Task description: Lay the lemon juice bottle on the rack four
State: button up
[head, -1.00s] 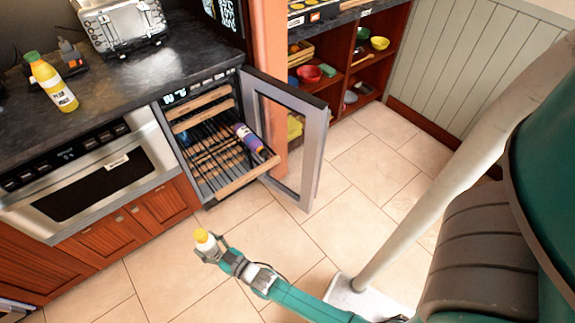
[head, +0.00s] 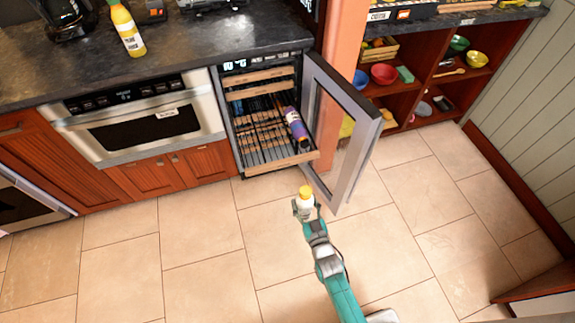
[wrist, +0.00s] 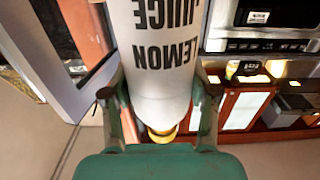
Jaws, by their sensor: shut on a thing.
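My gripper (head: 306,207) is shut on the lemon juice bottle (head: 304,199), a white bottle with a yellow cap, held above the floor in front of the open cooler. In the wrist view the bottle (wrist: 165,60) fills the middle, with its "LEMON JUICE" label upside down and my fingers on both sides. The cooler has several wooden-fronted racks; a lower rack (head: 283,164) is pulled out. A purple bottle (head: 295,127) lies on that rack at its right side. Which rack is number four I cannot tell.
The cooler's glass door (head: 349,165) stands open to the right, close to my gripper. A yellow bottle (head: 127,32) stands on the dark counter (head: 200,42). An oven (head: 140,117) is left of the cooler. The tiled floor (head: 200,255) is clear.

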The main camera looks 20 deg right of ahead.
aim_at(249, 143)
jog(key=i+j, duration=0.1)
jog(key=j, duration=0.35)
jog(key=i+j, duration=0.15)
jog(key=j, duration=0.25)
jog(key=i+j, duration=0.1)
jog(key=j, duration=0.35)
jog(key=i+j+z, duration=0.1)
jog(key=j, duration=0.35)
jog(key=i+j, duration=0.1)
jog(key=j, duration=0.3)
jog(key=i+j, duration=0.1)
jog(key=j, duration=0.35)
